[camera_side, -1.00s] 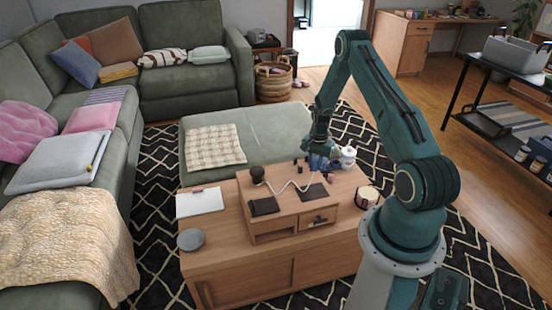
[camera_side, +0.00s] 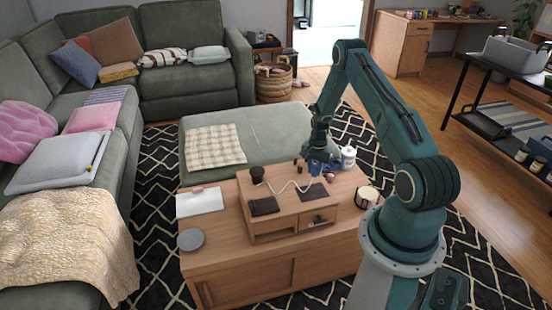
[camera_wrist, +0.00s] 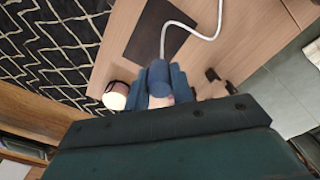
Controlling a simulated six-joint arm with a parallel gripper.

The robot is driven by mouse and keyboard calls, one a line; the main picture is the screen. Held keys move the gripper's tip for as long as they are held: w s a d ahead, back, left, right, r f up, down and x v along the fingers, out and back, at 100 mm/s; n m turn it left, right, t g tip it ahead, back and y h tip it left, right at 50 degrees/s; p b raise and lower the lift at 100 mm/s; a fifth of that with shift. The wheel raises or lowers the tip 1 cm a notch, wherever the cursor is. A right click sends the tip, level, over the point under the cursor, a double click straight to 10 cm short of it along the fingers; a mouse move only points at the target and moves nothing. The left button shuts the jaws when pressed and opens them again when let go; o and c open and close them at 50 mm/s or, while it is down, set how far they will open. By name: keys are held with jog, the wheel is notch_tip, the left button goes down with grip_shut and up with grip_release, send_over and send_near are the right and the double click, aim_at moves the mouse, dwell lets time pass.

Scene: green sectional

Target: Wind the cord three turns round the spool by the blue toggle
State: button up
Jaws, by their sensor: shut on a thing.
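The dark spool (camera_side: 257,174) stands on the left part of a low wooden stand (camera_side: 288,212) on the table. The white cord (camera_side: 288,186) runs in a loose zigzag from beside the spool to the right, over the stand's top. Its far end meets the blue toggle (camera_side: 316,170) at my gripper (camera_side: 319,160). In the wrist view, my gripper (camera_wrist: 160,85) is shut on the blue toggle (camera_wrist: 158,76), and the cord (camera_wrist: 180,24) leads away from its top. The spool is out of the wrist view. I cannot make out any turn round it.
Two dark pads (camera_side: 264,206) (camera_side: 314,192) lie on the stand. A white bottle (camera_side: 347,158) is close right of my gripper, and a jar (camera_side: 368,195) is at the table's right. A white notebook (camera_side: 200,202) and grey disc (camera_side: 191,239) lie left of the stand.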

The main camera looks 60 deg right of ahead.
aim_at(316, 166)
jog(key=shift+f, duration=0.25)
jog(key=shift+f, duration=0.35)
jog(key=shift+f, duration=0.3)
jog(key=o, duration=1)
jog(key=shift+o, duration=0.2)
jog(key=shift+r, duration=0.15)
notch_tip(316, 166, up, 14)
jog(key=shift+f, duration=0.2)
